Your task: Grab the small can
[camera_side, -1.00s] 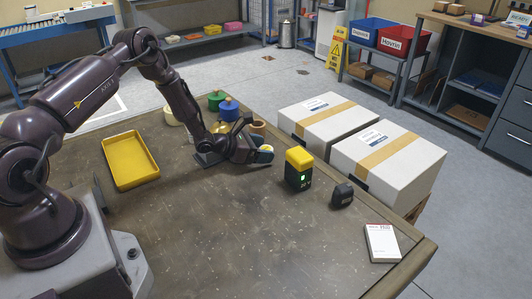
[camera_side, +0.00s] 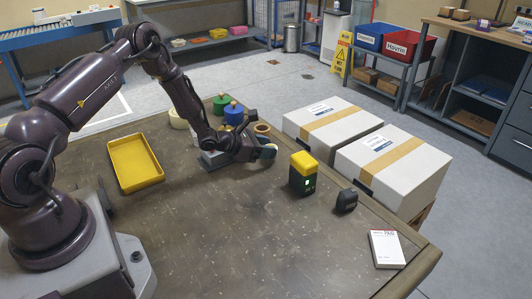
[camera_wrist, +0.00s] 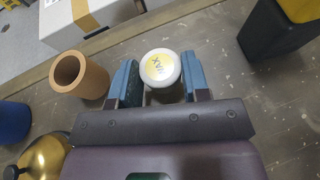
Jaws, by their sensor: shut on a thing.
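The small can, with a white rim and a pale yellow lettered top, shows in the wrist view (camera_wrist: 161,68) between the two blue fingers of my gripper (camera_wrist: 158,84). The fingers stand on its left and right sides and are shut on it. In the side view my gripper (camera_side: 258,152) is low over the table, and the can's end (camera_side: 268,152) shows only partly beside the fingers. The can's lower body is mostly hidden. I cannot tell whether its base touches the table.
A brown cup (camera_wrist: 80,74), a brass pot (camera_wrist: 44,158) and a blue container (camera_side: 233,115) stand close by. A yellow-topped black device (camera_side: 303,172) and a small black item (camera_side: 346,201) are to the right. A yellow tray (camera_side: 135,181) lies left.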

